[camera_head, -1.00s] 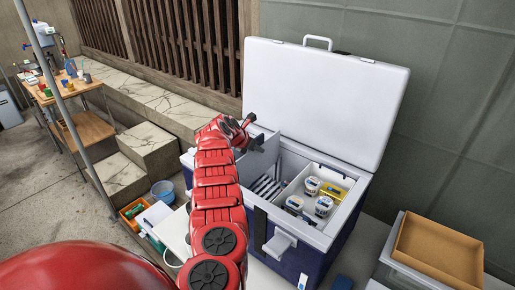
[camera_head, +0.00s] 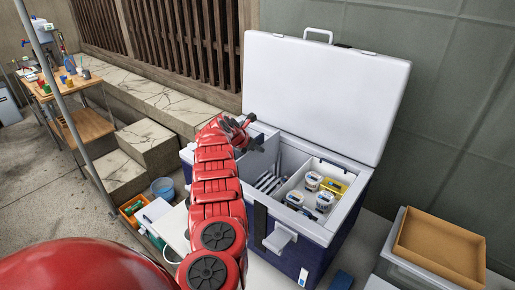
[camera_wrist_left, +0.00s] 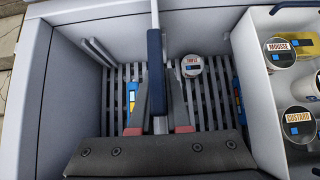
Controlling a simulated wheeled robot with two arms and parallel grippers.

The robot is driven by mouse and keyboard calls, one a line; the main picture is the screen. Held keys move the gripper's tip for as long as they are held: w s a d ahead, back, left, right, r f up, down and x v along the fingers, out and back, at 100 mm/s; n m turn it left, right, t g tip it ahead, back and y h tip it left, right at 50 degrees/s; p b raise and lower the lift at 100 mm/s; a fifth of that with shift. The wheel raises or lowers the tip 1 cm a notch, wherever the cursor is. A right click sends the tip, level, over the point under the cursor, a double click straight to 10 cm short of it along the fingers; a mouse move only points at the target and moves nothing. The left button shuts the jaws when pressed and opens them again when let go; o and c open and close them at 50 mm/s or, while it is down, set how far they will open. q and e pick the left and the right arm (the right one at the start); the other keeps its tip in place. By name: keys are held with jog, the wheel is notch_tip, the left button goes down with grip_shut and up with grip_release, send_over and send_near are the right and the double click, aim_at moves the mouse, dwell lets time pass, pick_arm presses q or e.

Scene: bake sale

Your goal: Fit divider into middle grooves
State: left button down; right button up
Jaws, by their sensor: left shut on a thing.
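The divider (camera_wrist_left: 155,18) is a thin pale panel with a dark blue grip strip, seen almost edge-on in the left wrist view. My left gripper (camera_wrist_left: 158,100) is shut on it, one finger on each side, above the slatted floor (camera_wrist_left: 203,105) of the cooler's left compartment. In the head view my left gripper (camera_head: 253,143) is over the left part of the open cooler (camera_head: 290,262). Raised ribs (camera_wrist_left: 98,52) show on the compartment's far wall at left. The divider's lower edge is hidden, so I cannot tell whether it sits in any grooves. My right gripper is out of view.
The white lid (camera_head: 325,95) stands open behind. A cardboard tray (camera_head: 440,248) is at right.

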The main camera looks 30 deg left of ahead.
aim_at(257, 177)
pick_arm(q)
jog(key=shift+f+b, duration=1.5)
jog(key=shift+f, duration=0.5)
jog(key=shift+f+b, duration=2.6)
jog(key=shift+f, duration=0.25)
jog(key=c, duration=0.8)
grip_release()
jog(key=shift+r, duration=0.15)
